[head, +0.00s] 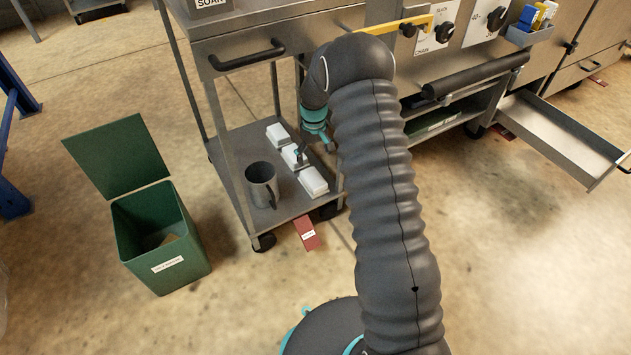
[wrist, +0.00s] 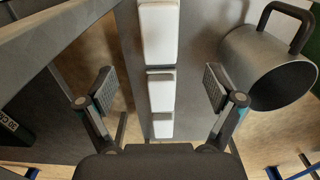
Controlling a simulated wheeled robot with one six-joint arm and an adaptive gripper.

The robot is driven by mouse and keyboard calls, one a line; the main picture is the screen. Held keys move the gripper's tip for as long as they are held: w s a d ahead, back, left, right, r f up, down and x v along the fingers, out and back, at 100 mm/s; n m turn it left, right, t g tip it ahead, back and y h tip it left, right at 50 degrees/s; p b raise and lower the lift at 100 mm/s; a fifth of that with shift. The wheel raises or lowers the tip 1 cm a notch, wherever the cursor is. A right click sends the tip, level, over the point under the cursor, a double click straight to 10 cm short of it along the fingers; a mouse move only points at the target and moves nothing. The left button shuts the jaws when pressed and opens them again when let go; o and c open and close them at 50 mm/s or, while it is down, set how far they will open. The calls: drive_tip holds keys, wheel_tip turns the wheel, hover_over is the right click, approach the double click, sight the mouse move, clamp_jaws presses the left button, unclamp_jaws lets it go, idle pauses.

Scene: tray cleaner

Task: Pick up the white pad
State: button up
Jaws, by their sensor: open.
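Three white pads with grey undersides lie in a row on the lower shelf (head: 232,172) of a metal cart. In the head view they are the far pad (head: 277,133), the middle pad (head: 289,158) and the near pad (head: 314,181). My gripper (head: 312,150) is over the row, by the middle pad, which it partly covers. In the wrist view the row runs up the middle, with a large pad (wrist: 160,35), a second pad (wrist: 160,92) and a third pad (wrist: 162,126). My gripper (wrist: 160,88) is open, with one finger on each side of the row and nothing held.
A grey metal mug (head: 261,184) stands on the shelf beside the pads; it also shows at right in the wrist view (wrist: 262,68). The cart's upper body and handle (head: 247,56) overhang the shelf. A green open-lidded bin (head: 160,238) stands left. An open drawer (head: 560,140) juts out right.

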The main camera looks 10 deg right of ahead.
sight(315, 179)
wheel_tip(315, 179, down, 12)
drive_tip(key=shift+b, duration=0.5)
drive_tip(key=c, duration=1.3)
